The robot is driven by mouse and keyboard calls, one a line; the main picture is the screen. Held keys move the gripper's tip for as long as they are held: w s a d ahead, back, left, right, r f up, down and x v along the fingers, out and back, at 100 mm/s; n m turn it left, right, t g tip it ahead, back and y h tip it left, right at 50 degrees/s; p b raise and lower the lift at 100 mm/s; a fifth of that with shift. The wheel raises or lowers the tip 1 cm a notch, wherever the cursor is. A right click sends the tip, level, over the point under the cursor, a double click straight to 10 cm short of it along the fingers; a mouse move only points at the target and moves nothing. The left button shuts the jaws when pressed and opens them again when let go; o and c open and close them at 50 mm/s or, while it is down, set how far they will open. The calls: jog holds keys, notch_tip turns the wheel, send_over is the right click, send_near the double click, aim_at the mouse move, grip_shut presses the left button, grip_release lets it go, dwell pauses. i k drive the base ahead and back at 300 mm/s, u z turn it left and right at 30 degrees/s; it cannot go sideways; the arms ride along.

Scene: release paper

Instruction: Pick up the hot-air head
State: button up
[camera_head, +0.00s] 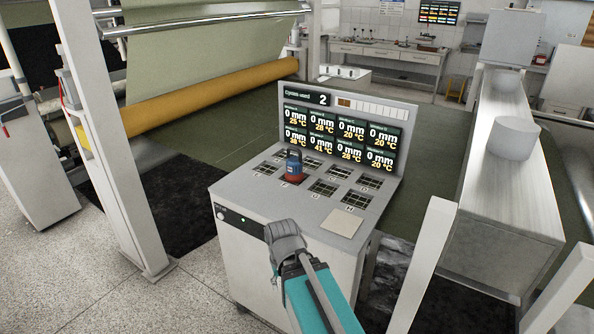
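A small blue and red object (293,166), which looks like the hot-air head, stands upright on one of the dark grid plates on top of the white console (232,187). The teal and grey arm at the bottom centre is mine. Its grey end (286,243) is in front of the console, lower in the picture than the blue and red object and apart from it. I cannot make out the gripper's fingers.
The console's upright panel (345,107) with several mm and °C readouts rises behind the object. A beige square pad (342,222) lies at the console's front right. White posts (425,260) stand to the right; a yellow roller (205,92) is behind left.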

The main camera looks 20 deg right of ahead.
aim_at(295, 173)
jog(key=u, duration=0.05)
jog(key=i, duration=0.95)
jog(key=z, duration=0.05)
